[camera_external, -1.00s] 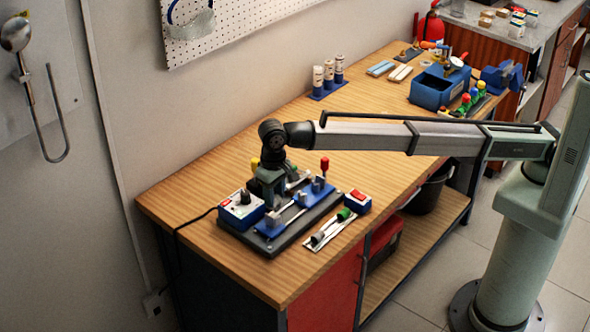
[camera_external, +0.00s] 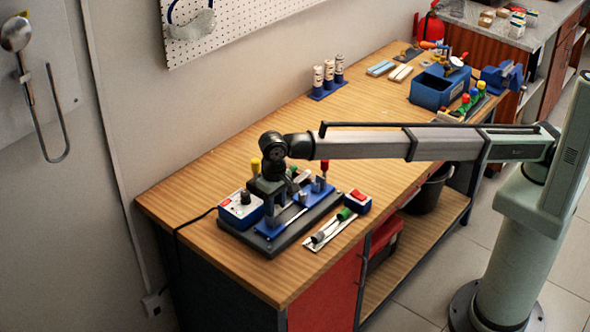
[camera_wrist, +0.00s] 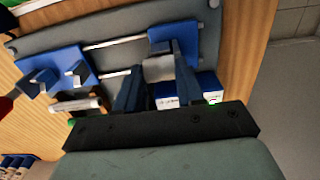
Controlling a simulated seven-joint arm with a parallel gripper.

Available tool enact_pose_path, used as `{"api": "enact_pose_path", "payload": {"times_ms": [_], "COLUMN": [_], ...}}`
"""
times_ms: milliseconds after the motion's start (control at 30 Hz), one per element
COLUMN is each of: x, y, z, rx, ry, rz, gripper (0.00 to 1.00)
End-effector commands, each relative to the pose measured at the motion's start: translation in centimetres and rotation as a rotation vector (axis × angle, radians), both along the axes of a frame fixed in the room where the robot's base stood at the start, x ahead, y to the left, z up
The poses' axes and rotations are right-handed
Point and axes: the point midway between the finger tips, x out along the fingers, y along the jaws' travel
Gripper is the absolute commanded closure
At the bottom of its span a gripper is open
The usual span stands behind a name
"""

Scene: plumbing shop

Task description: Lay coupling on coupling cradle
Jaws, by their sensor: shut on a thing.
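My gripper (camera_external: 267,207) points down over the near-left end of the dark fixture on the bench. In the wrist view its two fingers (camera_wrist: 156,66) are shut on a grey metal piece, which I take to be the coupling (camera_wrist: 158,70). The coupling is right at a blue block (camera_wrist: 172,34) on the fixture, which may be the coupling cradle. I cannot tell whether it touches the block or is just above it. In the external view the fingers mostly hide the coupling. Another blue block (camera_wrist: 50,76) with upright prongs stands at the fixture's other end.
A blue-and-white control box (camera_external: 241,211) stands close left of my gripper. A red-switch box (camera_external: 357,201) and a pale tray (camera_external: 331,236) with green- and grey-ended parts lie to the right. Yellow and red handles (camera_external: 324,166) rise behind. The middle of the bench is clear.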

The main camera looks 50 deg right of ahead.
Motion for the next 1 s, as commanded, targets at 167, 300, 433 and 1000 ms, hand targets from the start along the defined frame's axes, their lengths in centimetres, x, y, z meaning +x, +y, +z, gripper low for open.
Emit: {"api": "enact_pose_path", "payload": {"times_ms": [167, 300, 433, 1000], "x": [0.0, 0.0, 0.0, 0.1], "y": [0.0, 0.0, 0.0, 0.1], "z": [-0.1, -0.1, -0.1, 4.8], "rx": [-0.001, 0.000, 0.000, 0.001], "ry": [0.000, 0.000, 0.000, -0.001], "rz": [0.000, 0.000, 0.000, 0.000], "gripper": [0.53, 0.39, 0.33, 0.33]}}
